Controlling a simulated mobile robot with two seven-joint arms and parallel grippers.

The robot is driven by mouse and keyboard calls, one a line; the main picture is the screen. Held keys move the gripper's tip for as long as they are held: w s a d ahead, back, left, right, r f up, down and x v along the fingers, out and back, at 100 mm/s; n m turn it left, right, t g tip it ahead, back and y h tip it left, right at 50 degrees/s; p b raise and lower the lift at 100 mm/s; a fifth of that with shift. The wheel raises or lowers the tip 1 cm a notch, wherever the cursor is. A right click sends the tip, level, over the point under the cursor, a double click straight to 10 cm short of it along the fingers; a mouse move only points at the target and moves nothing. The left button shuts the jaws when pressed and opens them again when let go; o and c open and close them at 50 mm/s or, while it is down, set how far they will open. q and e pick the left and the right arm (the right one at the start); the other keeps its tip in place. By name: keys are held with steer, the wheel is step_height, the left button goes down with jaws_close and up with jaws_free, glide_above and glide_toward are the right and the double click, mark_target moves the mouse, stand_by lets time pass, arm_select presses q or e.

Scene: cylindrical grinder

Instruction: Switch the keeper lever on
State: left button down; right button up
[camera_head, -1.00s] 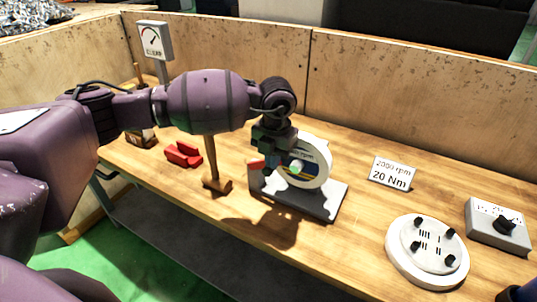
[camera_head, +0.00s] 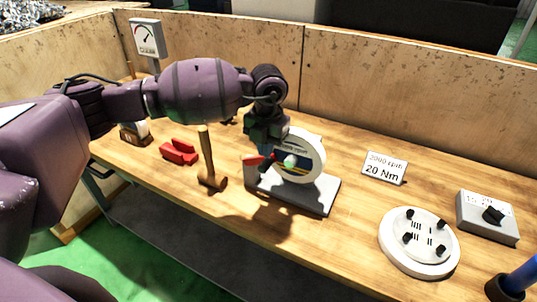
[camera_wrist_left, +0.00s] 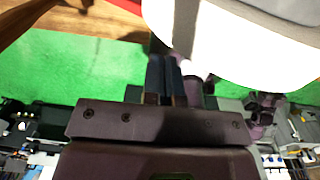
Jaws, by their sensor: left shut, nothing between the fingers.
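A round white dial device (camera_head: 309,155) with a coloured face stands upright on a grey base (camera_head: 318,196) near the middle of the bench. A small red part (camera_head: 254,160) shows at its left side, next to my gripper; it may be the keeper lever, but I cannot tell for sure. My left gripper (camera_head: 266,150) is shut and empty, pointing down at the front left of the dial and covering part of it. In the left wrist view its closed fingers (camera_wrist_left: 165,78) show beside the large white disc (camera_wrist_left: 235,45). Contact cannot be told. My right gripper is not in view.
A mallet-like wooden tool (camera_head: 208,160) and a red block (camera_head: 179,151) stand to the left. A gauge (camera_head: 147,38) is at the back left. A sign (camera_head: 385,168), a round white plate (camera_head: 418,252) and a knob box (camera_head: 487,216) are to the right. Wooden walls close the back.

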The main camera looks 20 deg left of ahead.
arm_select(q)
step_height(320, 180, up, 11)
steer(key=d, duration=0.2)
steer(key=shift+s+d, duration=0.15)
steer(key=shift+d, duration=0.25)
steer(key=shift+f, duration=0.1)
